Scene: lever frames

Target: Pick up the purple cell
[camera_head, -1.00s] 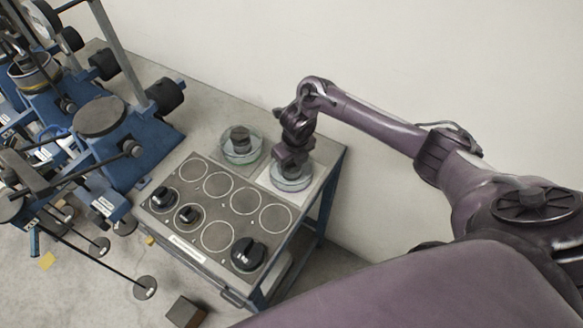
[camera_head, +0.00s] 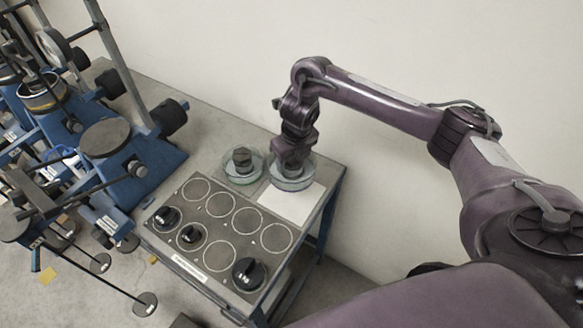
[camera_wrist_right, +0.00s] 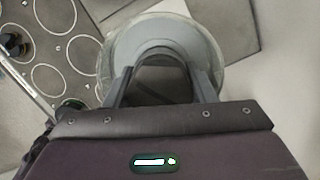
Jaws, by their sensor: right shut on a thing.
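My right gripper (camera_head: 292,160) is shut on the dark knob of a round, clear-walled cell (camera_head: 291,184). The cell looks pale grey-blue; I see no clear purple on it. It appears over the rear of a white sheet (camera_head: 300,204), apparently raised. In the right wrist view my gripper's fingers (camera_wrist_right: 160,78) stand either side of the cell's dark middle, and the cell's pale round top (camera_wrist_right: 128,42) shows beyond them. A second similar cell (camera_head: 241,176) with a dark knob stands to the left on the table. My left gripper is not in view.
A grey board with ringed places (camera_head: 222,228) and several black knobbed weights (camera_head: 249,272) lies in front. Blue lever frames (camera_head: 150,170) with arms and discs fill the left. A plain wall is behind; the table's right edge is close to the sheet.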

